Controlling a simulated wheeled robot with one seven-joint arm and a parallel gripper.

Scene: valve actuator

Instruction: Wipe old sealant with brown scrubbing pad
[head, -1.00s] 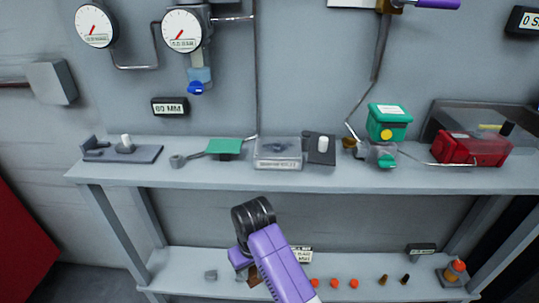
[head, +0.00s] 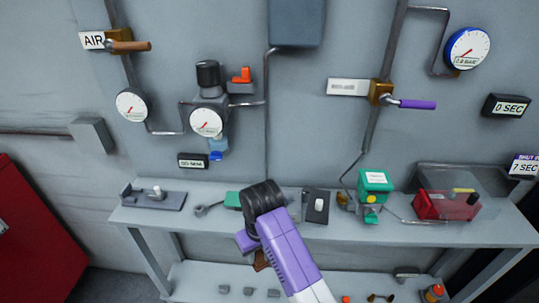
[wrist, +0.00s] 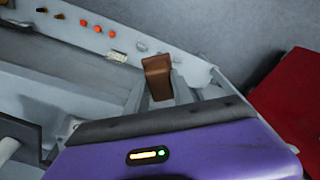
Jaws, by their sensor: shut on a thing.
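The brown scrubbing pad (wrist: 157,76) is between the two grey fingers of my gripper (wrist: 160,92) in the wrist view. The gripper is shut on it, and the pad sticks out past the fingertips. In the head view only a small brown part of the pad (head: 261,260) shows, below the upper shelf's front edge, with my purple and black arm in front. The fingers are hidden there. A green valve actuator (head: 375,184) stands on the upper shelf to the right. I cannot make out old sealant on any surface.
The upper shelf (head: 400,233) holds a grey fixture (head: 155,197), a dark plate with a white knob (head: 317,207) and a red device (head: 445,205) by a clear cover. Pipes and gauges (head: 207,122) line the wall. The lower shelf (head: 205,275) holds small parts. A red cabinet (head: 35,235) stands left.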

